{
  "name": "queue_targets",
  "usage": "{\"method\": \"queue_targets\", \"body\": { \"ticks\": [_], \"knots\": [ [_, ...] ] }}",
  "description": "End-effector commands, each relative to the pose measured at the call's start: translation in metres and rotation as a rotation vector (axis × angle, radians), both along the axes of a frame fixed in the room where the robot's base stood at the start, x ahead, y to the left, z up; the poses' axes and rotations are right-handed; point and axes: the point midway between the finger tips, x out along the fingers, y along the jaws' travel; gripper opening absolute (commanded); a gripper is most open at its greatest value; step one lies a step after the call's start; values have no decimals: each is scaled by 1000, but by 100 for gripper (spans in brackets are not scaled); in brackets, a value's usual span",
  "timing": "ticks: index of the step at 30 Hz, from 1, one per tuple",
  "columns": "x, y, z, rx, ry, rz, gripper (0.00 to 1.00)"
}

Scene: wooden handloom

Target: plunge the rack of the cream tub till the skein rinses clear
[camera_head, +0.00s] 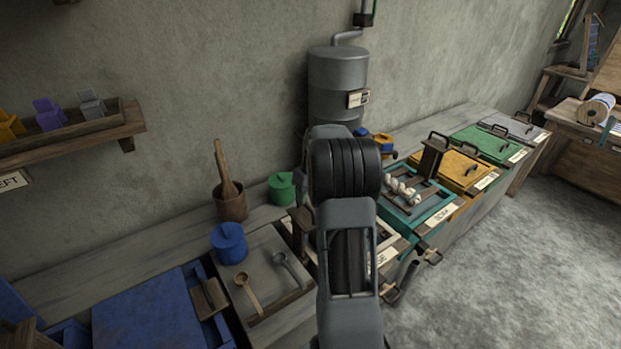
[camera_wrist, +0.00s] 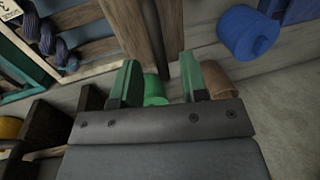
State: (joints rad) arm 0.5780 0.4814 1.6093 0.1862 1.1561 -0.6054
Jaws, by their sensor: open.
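The cream tub (camera_head: 393,247) is mostly hidden behind my arm in the head view. In the wrist view its pale frame (camera_wrist: 78,73) shows at upper left. A dark blue skein (camera_wrist: 47,38) lies over the brown slats of its rack (camera_wrist: 92,48). A brown wooden upright (camera_wrist: 152,35), seemingly the rack's handle, rises just beyond my fingertips; I cannot tell the exact gap. My gripper (camera_wrist: 160,82) is open, with nothing between its green-tipped fingers. It is hidden in the head view. The rinse water's colour cannot be made out.
The teal tub (camera_head: 436,216) with a pale skein (camera_head: 403,190) stands to the right, then yellow (camera_head: 463,171) and green (camera_head: 480,142) lidded tubs. A green pot (camera_head: 282,187), blue pot (camera_head: 229,243) and wooden mortar (camera_head: 231,204) stand left. Open floor lies at the right.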

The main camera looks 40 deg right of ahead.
Motion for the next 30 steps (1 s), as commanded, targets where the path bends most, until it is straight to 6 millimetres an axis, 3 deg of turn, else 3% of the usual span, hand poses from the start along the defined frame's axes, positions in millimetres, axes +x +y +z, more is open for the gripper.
{"method": "queue_targets", "body": {
  "ticks": [15,21,30],
  "knots": [
    [-1,-19,97,-2,-3,-2,40],
    [-1,-23,115,-1,-1,0,40],
    [-2,-24,121,-1,-1,0,40]
  ]
}}
